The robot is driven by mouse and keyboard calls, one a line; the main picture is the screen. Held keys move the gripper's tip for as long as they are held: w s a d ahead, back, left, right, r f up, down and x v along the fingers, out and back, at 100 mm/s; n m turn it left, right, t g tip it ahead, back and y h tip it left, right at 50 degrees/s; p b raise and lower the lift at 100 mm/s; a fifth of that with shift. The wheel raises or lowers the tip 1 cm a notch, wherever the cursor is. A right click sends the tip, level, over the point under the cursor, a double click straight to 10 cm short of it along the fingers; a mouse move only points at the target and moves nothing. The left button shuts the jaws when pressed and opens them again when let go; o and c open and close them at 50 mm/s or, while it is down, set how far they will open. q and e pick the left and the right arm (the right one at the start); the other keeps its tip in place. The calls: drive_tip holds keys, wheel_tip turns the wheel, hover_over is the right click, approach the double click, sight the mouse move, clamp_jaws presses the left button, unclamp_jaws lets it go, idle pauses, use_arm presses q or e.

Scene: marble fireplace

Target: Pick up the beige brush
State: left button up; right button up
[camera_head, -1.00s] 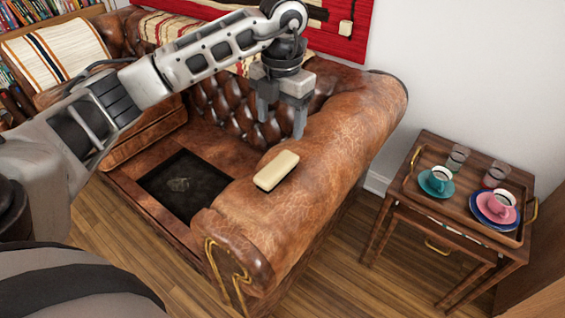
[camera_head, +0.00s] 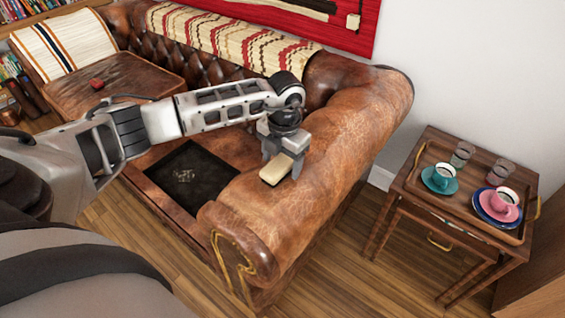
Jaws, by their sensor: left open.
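The beige brush (camera_head: 274,172) is a small cream block lying on the rolled leather arm of the brown sofa (camera_head: 335,135). My left gripper (camera_head: 281,168) is directly over the brush, pointing down, with its open fingers on either side of the brush's far end. I cannot tell whether the fingers touch it. The gripper hides the far part of the brush. My right gripper is not in view.
A wooden side table with a tray (camera_head: 425,205) stands at the right, holding cups, saucers and glasses. A dark square opening (camera_head: 187,180) is in the sofa seat. A small red object (camera_head: 97,84) lies on the seat at the back left.

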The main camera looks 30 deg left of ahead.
use_arm(q)
drive_tip(key=shift+f, duration=0.7)
drive_tip(key=c, duration=1.1)
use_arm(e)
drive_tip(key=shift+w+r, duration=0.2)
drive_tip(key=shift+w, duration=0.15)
use_arm(q)
drive_tip(key=shift+r, duration=0.2)
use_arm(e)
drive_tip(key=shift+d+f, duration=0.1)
